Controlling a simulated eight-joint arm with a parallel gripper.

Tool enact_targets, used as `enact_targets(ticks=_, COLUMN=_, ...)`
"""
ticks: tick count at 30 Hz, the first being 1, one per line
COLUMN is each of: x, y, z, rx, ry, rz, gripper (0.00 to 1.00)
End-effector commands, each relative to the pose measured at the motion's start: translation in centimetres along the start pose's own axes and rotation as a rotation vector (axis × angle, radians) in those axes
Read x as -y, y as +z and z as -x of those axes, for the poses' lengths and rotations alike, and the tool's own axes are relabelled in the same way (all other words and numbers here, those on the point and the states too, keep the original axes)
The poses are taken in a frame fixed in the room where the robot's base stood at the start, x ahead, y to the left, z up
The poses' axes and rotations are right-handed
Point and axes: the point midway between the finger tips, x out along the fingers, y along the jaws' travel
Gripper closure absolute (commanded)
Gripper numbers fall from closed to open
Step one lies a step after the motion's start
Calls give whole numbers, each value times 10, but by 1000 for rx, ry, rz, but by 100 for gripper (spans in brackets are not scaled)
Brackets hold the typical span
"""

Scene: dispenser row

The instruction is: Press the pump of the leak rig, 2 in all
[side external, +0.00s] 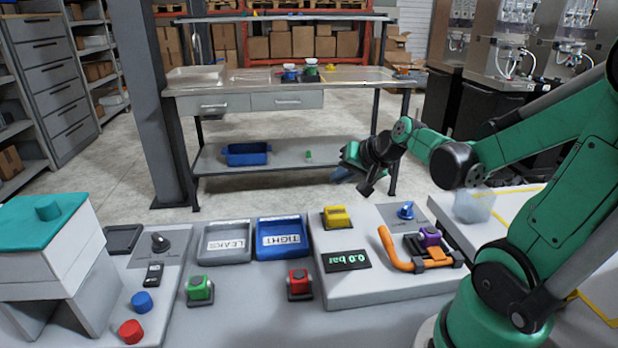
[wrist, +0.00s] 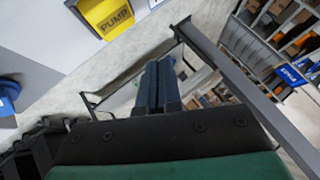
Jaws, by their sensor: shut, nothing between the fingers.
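The pump is a yellow block (side external: 336,217) at the back left of the light grey rig slab (side external: 345,292) in the side external view. The wrist view shows part of it, lettered PUMP (wrist: 112,17), at the top edge. The rig's display (side external: 347,261) reads 0.0 bar. My gripper (side external: 341,174) is behind and above the pump, apart from it. In the wrist view its dark fingers (wrist: 157,84) are together with nothing between them.
A blue knob (side external: 406,210), an orange handle (side external: 388,247) and a purple-topped part (side external: 430,236) stand on the rig's right. Left are a blue TIGHT tray (side external: 282,254), a grey LEAKS tray (side external: 224,257), and green (side external: 200,288) and red (side external: 299,283) button blocks.

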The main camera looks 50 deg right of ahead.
Motion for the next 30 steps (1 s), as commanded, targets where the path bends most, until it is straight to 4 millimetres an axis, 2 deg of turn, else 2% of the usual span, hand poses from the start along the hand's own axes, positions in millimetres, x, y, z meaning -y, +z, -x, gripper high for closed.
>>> enact_targets(ticks=12, x=-21, y=21, z=-29, rx=0, ry=0, rz=0, gripper=100)
enact_targets(ticks=30, x=-25, y=25, z=-33, rx=0, ry=0, rz=0, gripper=100)
